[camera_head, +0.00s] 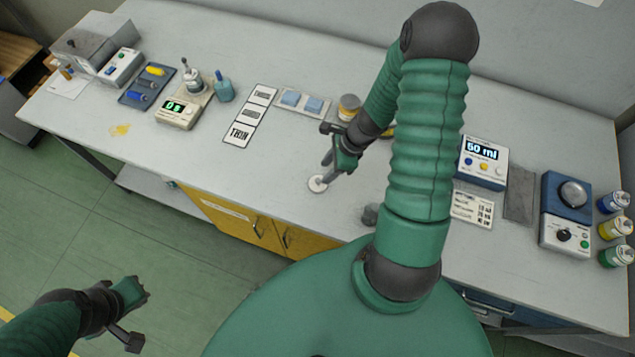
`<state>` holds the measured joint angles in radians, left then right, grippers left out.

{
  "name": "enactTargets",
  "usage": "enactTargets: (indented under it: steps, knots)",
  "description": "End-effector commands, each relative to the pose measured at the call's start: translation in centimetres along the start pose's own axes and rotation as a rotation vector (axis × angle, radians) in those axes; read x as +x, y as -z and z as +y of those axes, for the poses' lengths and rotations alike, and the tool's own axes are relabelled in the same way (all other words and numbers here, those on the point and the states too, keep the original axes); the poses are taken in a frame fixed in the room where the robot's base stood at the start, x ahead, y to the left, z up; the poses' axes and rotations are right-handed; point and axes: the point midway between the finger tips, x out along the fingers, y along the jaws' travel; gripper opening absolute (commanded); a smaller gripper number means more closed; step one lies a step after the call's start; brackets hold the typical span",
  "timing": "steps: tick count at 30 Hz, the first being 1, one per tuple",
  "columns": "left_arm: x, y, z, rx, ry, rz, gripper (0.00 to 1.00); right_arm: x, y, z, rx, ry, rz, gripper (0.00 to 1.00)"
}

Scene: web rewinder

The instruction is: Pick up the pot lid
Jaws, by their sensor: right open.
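A small round whitish disc (316,184), which looks like the pot lid, lies on the grey bench near its front edge. My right gripper (329,170) is open, pointing down just above and right of the disc. Its fingertips overlap the disc's upper right edge in the picture; I cannot tell whether they touch it. A round jar (349,107) stands behind the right gripper, partly hidden by it. My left gripper (136,300) is over the floor at the lower left, away from the bench. Its fingers are too unclear to read.
A small scale (184,107), a teal bottle (224,90), printed cards (249,116) and a tray with blue pads (303,101) stand behind. A small dark object (371,214) is right of the disc. A 50 ml display unit (482,162) stands farther right. Bench left of the disc is clear.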

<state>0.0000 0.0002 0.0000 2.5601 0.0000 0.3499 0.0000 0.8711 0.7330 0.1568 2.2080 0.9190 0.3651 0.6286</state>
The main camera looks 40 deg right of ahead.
Motion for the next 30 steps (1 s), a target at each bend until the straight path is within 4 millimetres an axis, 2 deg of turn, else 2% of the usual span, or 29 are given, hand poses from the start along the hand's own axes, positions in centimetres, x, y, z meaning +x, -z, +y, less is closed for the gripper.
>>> enactTargets:
  steps: [9,16,26,30]
  knots:
    - [0.3,-0.1,0.0,0.0,0.0,0.0,0.0,5.0,-0.4,0.4,0.002,-0.002,-0.001,0.41]
    - [0.3,-0.1,0.0,0.0,0.0,0.0,0.0,5.2,-0.5,0.4,0.0,0.0,0.0,0.41]
    - [0.3,-0.1,0.0,0.0,0.0,0.0,0.0,5.2,-0.4,0.4,0.0,0.0,0.0,0.0]
    - [0.3,-0.1,0.0,0.0,0.0,0.0,0.0,5.2,-0.4,0.4,0.0,0.0,0.0,0.0]
